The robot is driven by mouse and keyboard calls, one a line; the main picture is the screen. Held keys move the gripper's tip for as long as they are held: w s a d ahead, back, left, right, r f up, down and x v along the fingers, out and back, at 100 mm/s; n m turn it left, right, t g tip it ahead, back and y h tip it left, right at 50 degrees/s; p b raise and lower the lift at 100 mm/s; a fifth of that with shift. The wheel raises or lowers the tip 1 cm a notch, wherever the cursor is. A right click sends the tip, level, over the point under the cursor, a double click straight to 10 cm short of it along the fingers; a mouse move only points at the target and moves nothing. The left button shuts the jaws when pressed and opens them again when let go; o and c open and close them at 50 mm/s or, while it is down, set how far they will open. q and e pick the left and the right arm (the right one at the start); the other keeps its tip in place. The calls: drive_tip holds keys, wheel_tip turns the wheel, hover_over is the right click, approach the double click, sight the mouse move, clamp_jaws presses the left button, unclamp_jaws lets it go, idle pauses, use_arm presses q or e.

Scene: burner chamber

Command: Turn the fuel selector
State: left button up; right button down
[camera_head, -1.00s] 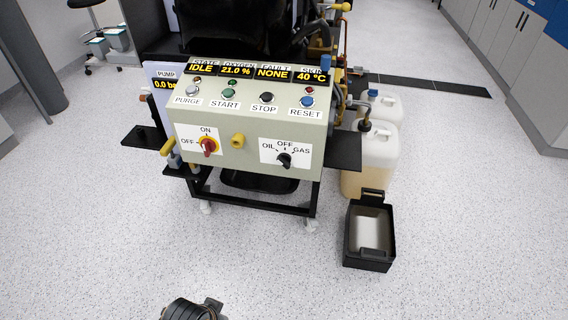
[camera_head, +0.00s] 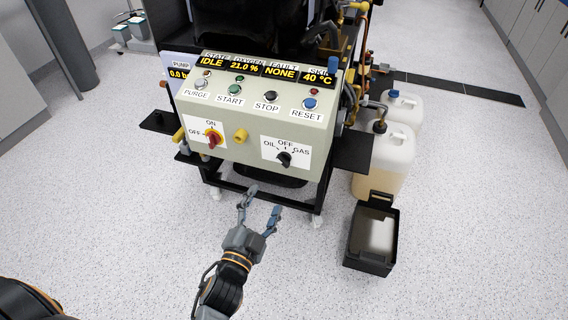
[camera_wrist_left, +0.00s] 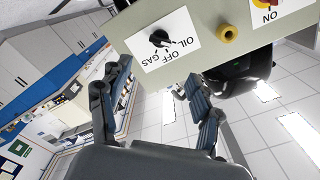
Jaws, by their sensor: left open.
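The fuel selector (camera_head: 284,160) is a black knob on a white plate marked OIL, OFF and GAS, at the lower right of the control box front. It also shows in the left wrist view (camera_wrist_left: 160,38), upside down near the top. I cannot tell surely which mark it points to. My left gripper (camera_head: 262,202) is open and empty, below and slightly left of the knob in the head view and apart from it. In the left wrist view, its fingers (camera_wrist_left: 157,74) stand apart below the knob. My right gripper is not in view.
The panel (camera_head: 250,138) also bears a red ON/OFF switch (camera_head: 212,138), a yellow knob (camera_head: 240,135) and a row of push buttons. Displays above read IDLE and NONE. A black shelf (camera_head: 352,152), canisters (camera_head: 392,150) and an open black box (camera_head: 372,236) are at the right.

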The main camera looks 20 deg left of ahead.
sight(282, 164)
use_arm(q)
drive_tip(key=w, duration=1.2)
drive_tip(key=shift+w+d+f+b, duration=0.1)
drive_tip(key=shift+d+b, duration=0.05)
drive_tip(key=shift+b, duration=0.25)
drive_tip(key=shift+w, duration=0.4)
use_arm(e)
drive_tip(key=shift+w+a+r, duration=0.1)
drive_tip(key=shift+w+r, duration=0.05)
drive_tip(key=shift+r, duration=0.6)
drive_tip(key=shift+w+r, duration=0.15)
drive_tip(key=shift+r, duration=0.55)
use_arm(q)
drive_tip(key=c, duration=1.1)
drive_tip(key=shift+c, duration=0.2)
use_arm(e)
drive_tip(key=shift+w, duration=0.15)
use_arm(q)
drive_tip(key=m, duration=0.5)
drive_tip(key=shift+p, duration=0.35)
drive_tip(key=shift+m, duration=1.9)
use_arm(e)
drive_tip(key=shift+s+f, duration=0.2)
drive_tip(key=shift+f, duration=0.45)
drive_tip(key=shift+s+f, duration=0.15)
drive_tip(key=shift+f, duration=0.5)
